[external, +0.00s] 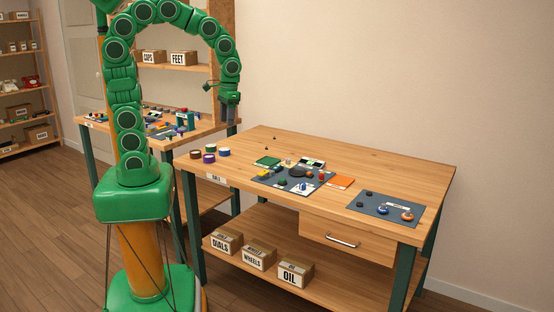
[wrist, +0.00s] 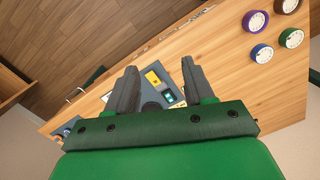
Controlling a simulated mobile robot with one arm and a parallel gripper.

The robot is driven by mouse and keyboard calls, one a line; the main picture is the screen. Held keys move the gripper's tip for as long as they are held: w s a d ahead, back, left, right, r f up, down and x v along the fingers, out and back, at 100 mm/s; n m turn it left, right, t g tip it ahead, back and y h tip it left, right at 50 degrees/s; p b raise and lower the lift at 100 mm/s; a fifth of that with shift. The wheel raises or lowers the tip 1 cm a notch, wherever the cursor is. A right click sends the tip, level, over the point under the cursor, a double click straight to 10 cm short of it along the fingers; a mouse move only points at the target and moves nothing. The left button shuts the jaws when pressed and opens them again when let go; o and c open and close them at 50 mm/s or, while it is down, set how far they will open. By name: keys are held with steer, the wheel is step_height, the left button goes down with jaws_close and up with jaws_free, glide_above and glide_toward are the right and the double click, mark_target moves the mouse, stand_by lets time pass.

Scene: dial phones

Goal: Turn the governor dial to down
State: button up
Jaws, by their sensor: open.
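No dial carries a label I can read as governor, so I cannot tell which one it is. A dark round piece (external: 297,172) lies on the middle blue-grey mat (external: 266,180), among small coloured parts. The right mat (external: 395,201) holds a blue-and-white knob (external: 383,210), an orange knob (external: 407,215) and small dark knobs. My gripper (external: 229,114) is open and empty, raised above the table's far left end. In the wrist view my gripper (wrist: 158,68) has its two dark fingers apart, with the middle mat (wrist: 150,88) showing between and beyond them.
Several coloured round pieces with white tops, one purple (wrist: 255,20), stand at the table's left end. A second workbench (external: 190,135) stands behind my arm.

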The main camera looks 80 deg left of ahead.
steer(key=w+a+f+n, duration=0.2)
steer(key=w+a+f, duration=0.1)
steer(key=w, duration=0.4)
steer(key=w+a+f+n, duration=0.2)
steer(key=w+a+f, duration=0.1)
steer(key=w, duration=0.5)
steer(key=n+t, duration=0.1)
steer(key=n, duration=0.2)
glide_toward(288, 159)
steer(key=shift+s+f, duration=0.1)
steer(key=shift+s, duration=0.25)
steer(key=shift+w+a+f, duration=0.2)
steer(key=shift+w+f, duration=0.1)
steer(key=shift+f, duration=4.05)
steer(key=shift+c, duration=0.4)
jaws_close()
